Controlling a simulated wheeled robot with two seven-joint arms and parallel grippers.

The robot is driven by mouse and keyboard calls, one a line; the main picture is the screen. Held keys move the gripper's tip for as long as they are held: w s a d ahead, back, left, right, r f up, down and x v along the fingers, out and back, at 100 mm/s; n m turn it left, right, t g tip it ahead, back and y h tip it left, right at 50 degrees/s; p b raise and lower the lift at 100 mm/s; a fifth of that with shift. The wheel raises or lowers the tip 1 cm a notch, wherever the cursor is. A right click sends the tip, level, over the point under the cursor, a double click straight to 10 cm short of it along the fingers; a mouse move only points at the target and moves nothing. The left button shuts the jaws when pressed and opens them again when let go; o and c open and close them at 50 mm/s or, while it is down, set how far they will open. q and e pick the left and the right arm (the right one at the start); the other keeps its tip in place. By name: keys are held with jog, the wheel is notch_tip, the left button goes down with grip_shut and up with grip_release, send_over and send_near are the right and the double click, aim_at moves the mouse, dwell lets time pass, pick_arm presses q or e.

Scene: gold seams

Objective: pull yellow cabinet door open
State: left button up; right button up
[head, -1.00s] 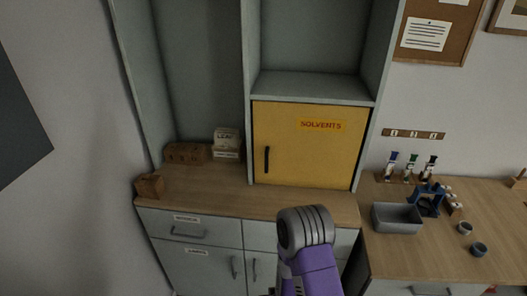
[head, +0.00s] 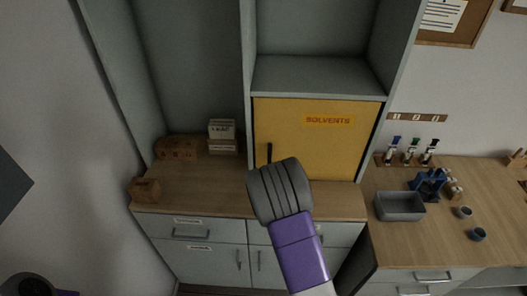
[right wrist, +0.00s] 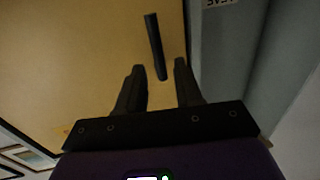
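The yellow cabinet door (head: 325,146), labelled SOLVENTS, is shut in the head view. Its dark vertical handle (head: 269,152) is near the door's left edge. My right arm rises in front of the door's lower left and hides its gripper in the head view. In the right wrist view, my right gripper (right wrist: 159,66) is open, its two dark fingers pointing at the yellow door (right wrist: 75,60). The handle (right wrist: 154,42) appears ahead, with one end in the gap between the fingertips. I cannot tell whether they touch it. My left gripper is out of view.
A wooden counter (head: 190,189) runs below the door. A small wooden block (head: 145,190) and white boxes (head: 222,134) stand on its left. On the right bench are a grey bin (head: 399,207), a blue device (head: 428,184) and small cups. Open shelves lie above the door.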

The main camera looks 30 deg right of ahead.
aim_at(270, 161)
jog(key=shift+x, duration=3)
jog(key=shift+d, duration=0.1)
grip_shut()
